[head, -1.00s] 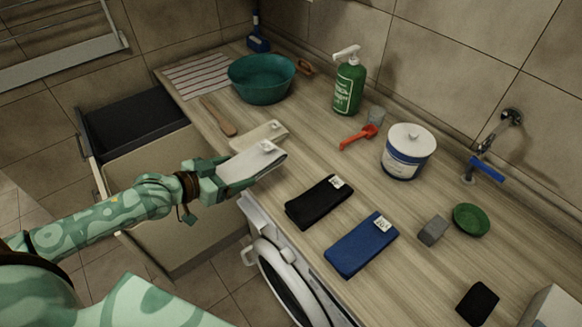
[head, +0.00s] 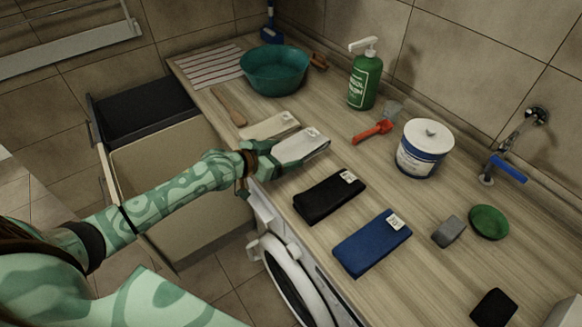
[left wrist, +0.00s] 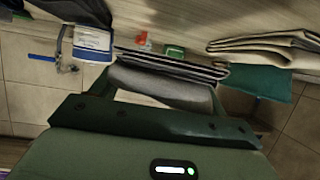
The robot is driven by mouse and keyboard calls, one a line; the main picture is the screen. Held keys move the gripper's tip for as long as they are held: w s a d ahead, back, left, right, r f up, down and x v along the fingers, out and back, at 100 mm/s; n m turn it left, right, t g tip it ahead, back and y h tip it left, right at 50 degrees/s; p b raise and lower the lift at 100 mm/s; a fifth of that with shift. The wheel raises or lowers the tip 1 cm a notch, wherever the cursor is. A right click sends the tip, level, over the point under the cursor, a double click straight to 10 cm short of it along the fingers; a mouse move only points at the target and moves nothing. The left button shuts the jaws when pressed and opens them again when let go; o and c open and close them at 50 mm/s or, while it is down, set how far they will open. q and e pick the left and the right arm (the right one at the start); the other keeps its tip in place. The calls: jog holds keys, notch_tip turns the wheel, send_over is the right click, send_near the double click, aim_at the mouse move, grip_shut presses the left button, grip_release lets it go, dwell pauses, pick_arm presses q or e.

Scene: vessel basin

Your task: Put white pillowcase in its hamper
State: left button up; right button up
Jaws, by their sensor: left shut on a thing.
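The white pillowcase (head: 303,146) is a folded white cloth with a small tag, at the counter's front edge in the head view. My left gripper (head: 279,164) is shut on its near end. In the left wrist view the held cloth (left wrist: 165,85) looks grey in shadow between the fingers. I cannot tell whether it touches the counter. A cream folded cloth (head: 268,127) lies just behind it. A pulled-out drawer unit left of the counter has a beige bin (head: 165,160) in front and a dark bin (head: 150,112) behind. My right gripper is not in view.
A black folded cloth (head: 329,196) and a blue one (head: 371,243) lie to the right. A wooden spatula (head: 229,107), teal basin (head: 274,70), green bottle (head: 364,78), red scoop (head: 374,131) and white tub (head: 424,147) stand or lie behind. A washing machine (head: 290,275) is below.

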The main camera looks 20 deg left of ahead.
pick_arm(q)
jog(key=w+f, duration=0.1)
jog(key=w+d+f+b, duration=0.1)
jog(key=f, duration=0.1)
jog(key=shift+w, duration=0.15)
notch_tip(320, 180, down, 3)
jog(key=shift+w+r+b, duration=0.1)
jog(key=shift+w+b, duration=0.05)
jog(key=shift+b, duration=0.7)
jog(key=o, duration=1.1)
jog(key=shift+f, duration=0.2)
